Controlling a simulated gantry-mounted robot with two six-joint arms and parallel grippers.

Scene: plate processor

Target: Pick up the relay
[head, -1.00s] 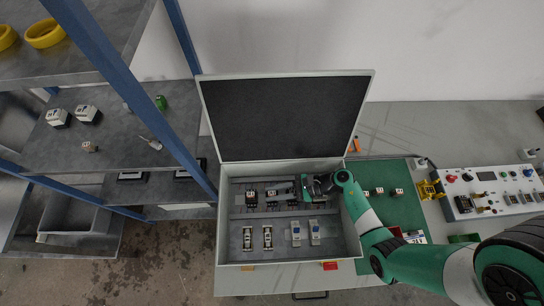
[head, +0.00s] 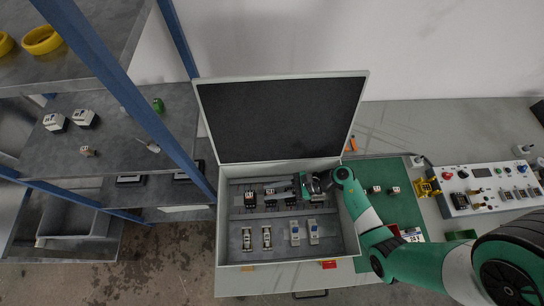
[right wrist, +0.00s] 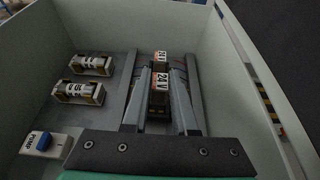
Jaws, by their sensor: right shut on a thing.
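My right gripper (right wrist: 161,100) is inside the open grey case and shut on a small dark relay (right wrist: 160,80) with a white "24 V" label. The relay sits between the two fingers, near their tips. A second block with a similar label (right wrist: 161,58) stands just beyond it. In the head view the right gripper (head: 305,188) is over the right part of the case's upper row and hides the relay. Whether the relay is still seated there cannot be told. My left gripper is not in view.
The case (head: 222,245) has its lid (head: 280,120) up behind the row. Several modules (head: 268,238) stand in its lower row. Two small blocks (head: 394,190) lie on the green mat (head: 400,210) at right. A control panel (head: 490,195) stands farther right, a shelf (head: 100,130) at left.

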